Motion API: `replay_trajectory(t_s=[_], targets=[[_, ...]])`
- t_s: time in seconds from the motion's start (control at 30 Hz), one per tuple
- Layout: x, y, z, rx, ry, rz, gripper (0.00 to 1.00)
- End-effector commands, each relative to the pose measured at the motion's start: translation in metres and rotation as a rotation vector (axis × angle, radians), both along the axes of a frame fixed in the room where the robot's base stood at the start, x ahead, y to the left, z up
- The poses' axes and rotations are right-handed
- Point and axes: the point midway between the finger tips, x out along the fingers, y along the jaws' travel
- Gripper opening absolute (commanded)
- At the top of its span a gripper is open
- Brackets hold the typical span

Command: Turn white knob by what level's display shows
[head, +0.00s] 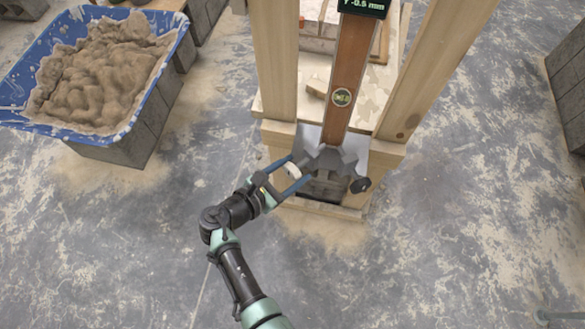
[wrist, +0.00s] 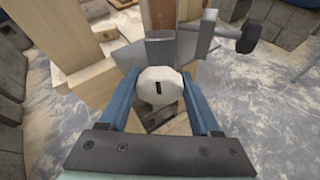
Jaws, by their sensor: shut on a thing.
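The white knob (wrist: 161,86) is a rounded, many-sided piece with a dark mark on its face. My gripper (wrist: 161,92) is shut on it, with one blue finger on each side. In the head view the white knob (head: 293,171) shows between the fingers of my gripper (head: 293,176), at the left of a grey metal bracket (head: 332,160). A black knob (head: 360,185) sits at the bracket's right. The brown wooden level (head: 352,70) stands upright above the bracket.
Wooden posts (head: 276,60) flank the level. A blue tub (head: 171,52) of mortar (head: 95,75) rests on grey blocks (head: 130,146) at the left. More grey blocks (head: 568,90) stand at the right edge. The floor in front is mostly clear.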

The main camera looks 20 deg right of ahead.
Motion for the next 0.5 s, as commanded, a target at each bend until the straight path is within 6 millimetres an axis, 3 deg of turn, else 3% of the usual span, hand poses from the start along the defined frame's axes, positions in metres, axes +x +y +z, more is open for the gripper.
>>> replay_trajectory(t_s=[0.5], targets=[[-0.0011,0.0002,-0.0013,0.044,-0.118,0.001,0.09]])
